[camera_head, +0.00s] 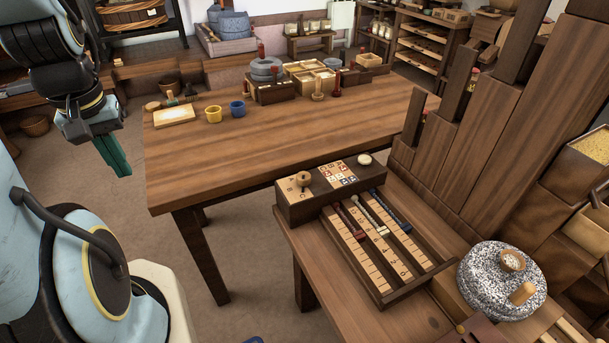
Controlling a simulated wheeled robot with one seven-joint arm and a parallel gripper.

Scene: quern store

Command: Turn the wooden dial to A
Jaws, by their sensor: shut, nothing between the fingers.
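The wooden dial (303,179) is a small round knob on a pale plate at the left end of a dark wooden box (318,200). The box stands on the near wooden bench. Letters are marked on the plate, with what looks like an A on its left part. They are too small to tell where the dial points. My gripper (118,165) hangs at the upper left, beside the left edge of the large table, with its green fingers pointing down. It is shut and empty, well apart from the dial.
A slider tray (385,250) adjoins the dial box; a speckled quern (500,281) stands at right. Tall boards (470,140) rise behind.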

